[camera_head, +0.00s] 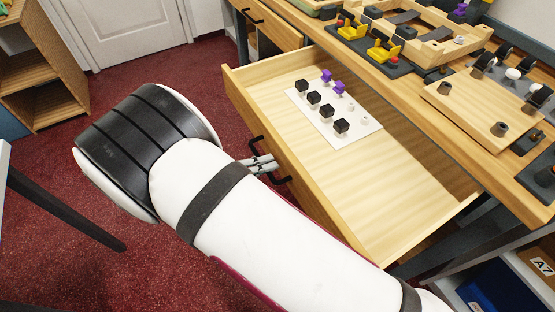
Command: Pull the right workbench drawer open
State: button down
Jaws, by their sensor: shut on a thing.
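The right workbench drawer (400,190) stands pulled well out from under the workbench (400,110), its wooden inside in plain view. A black bar handle (273,172) is on its front face. My gripper (266,166) is at this handle, its grey fingers shut on it. My arm hides the lower part of the drawer front and the rest of my gripper. In the drawer lies a white card (350,133) with several black blocks (327,110) and two purple blocks (339,88) on it.
Another drawer (270,25) with a black handle is at the upper left of the bench, beside the open one. The bench top holds wooden trays and yellow parts (384,52). A wooden shelf (40,70) stands far left. Red carpet is clear between.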

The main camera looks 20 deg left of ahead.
jog(key=shift+s+a, duration=0.4)
jog(key=shift+s, duration=0.2)
jog(key=c, duration=1.7)
grip_release()
jog(key=shift+o, duration=0.2)
jog(key=v, duration=1.2)
jog(key=shift+w, duration=0.1)
